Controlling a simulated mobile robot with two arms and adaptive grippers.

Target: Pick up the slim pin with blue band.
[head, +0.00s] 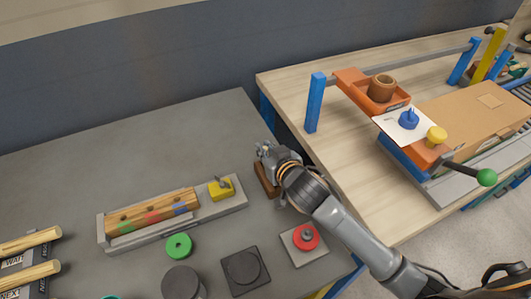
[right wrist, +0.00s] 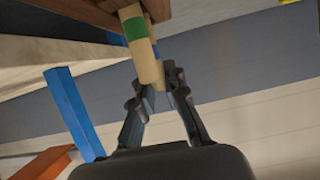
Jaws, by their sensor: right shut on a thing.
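My right gripper (head: 268,160) is over a small brown wooden block (head: 267,181) at the right side of the grey table. In the right wrist view its fingers (right wrist: 154,84) are closed in around pale wooden pins by the brown block (right wrist: 178,8). A thicker pin with a green band (right wrist: 148,62) is in front. The green-banded pin hides much of the contact. My left gripper is not in view.
A grey tray (head: 107,231) with a coloured wooden block and a yellow piece lies to the left. A green ring (head: 179,246), a dark round piece (head: 243,267) and a red knob (head: 306,237) stand in front. A blue post (head: 315,103) rises on the wooden bench.

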